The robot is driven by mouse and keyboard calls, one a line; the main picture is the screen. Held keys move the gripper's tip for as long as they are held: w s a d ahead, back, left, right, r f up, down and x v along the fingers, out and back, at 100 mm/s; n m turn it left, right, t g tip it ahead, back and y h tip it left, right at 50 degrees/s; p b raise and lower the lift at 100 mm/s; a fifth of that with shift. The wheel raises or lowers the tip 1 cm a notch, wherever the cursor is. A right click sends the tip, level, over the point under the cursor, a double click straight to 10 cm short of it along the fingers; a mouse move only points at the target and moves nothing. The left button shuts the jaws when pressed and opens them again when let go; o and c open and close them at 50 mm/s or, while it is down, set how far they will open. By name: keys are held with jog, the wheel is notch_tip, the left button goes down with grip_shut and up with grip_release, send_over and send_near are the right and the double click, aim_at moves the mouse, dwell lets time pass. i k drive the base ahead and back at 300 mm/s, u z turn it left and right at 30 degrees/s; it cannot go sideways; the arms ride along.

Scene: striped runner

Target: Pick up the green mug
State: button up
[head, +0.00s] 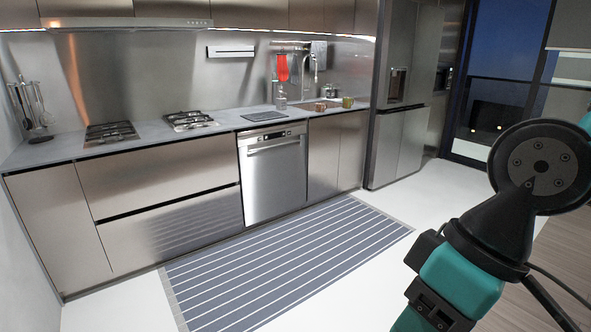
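A small green mug-like object (347,102) stands on the far right part of the kitchen counter, near the sink. It is too small to make out its handle. My gripper is not in view. Only teal and black links of my arm show at the right side, well apart from the counter.
The grey counter (225,119) runs along the back wall, with two gas hobs, a small brown object (320,106) and a clear jar (281,102). A dishwasher (273,173) is below. The striped runner (285,265) lies on open white floor. A fridge (400,110) stands right of the counter.

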aim_at(346, 101)
jog(key=z, duration=0.35)
jog(key=i, duration=2.45)
jog(key=z, duration=0.25)
jog(key=i, duration=2.7)
jog(key=u, duration=0.3)
jog(key=i, duration=1.75)
jog(key=u, duration=0.2)
